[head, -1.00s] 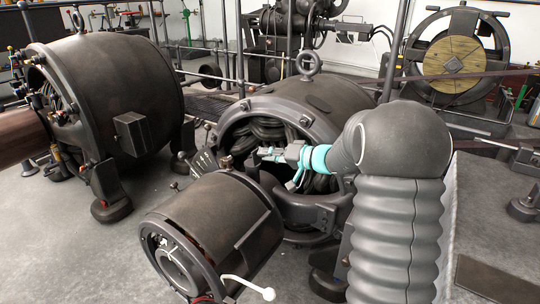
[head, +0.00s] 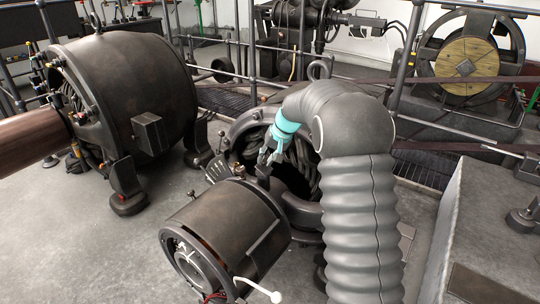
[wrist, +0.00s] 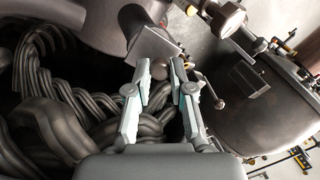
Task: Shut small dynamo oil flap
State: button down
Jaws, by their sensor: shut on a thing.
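The small dynamo (head: 225,225) is the dark drum in the front middle of the head view. A flat grey plate (wrist: 154,45), seemingly its oil flap, stands tilted beyond my fingertips in the wrist view, with a small brownish round knob (wrist: 160,72) at its near edge. My gripper (head: 264,158) points down at the drum's rear upper edge in the head view. In the wrist view my gripper (wrist: 160,70) has its two fingertips on either side of the knob, closed on it. The flap's hinge is hidden.
A larger open dynamo housing (head: 245,122) with thick coiled cables (wrist: 55,110) lies close around my wrist. A big dark dynamo (head: 125,90) stands at the left. A white-knobbed lever (head: 262,290) sticks out at the front. Grey floor (head: 90,240) is clear at the left front.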

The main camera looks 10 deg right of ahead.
jog(key=shift+w+a+f+g+h, duration=0.2)
jog(key=shift+w+a+g+h, duration=0.1)
jog(key=shift+g+h, duration=0.3)
jog(key=shift+w+a+f+g+h, duration=0.2)
jog(key=shift+w+a+g+h, duration=0.1)
jog(key=shift+g+h, duration=0.3)
jog(key=shift+w+a+f+g+h, duration=0.2)
jog(key=shift+a+f+g+h, duration=0.1)
jog(key=shift+g+h, duration=0.45)
jog(key=c, duration=1)
grip_release()
jog(key=shift+f, duration=0.1)
jog(key=shift+r, duration=0.2)
jog(key=r, duration=1.1)
jog(key=shift+w+r, duration=0.35)
jog(key=shift+w, duration=0.05)
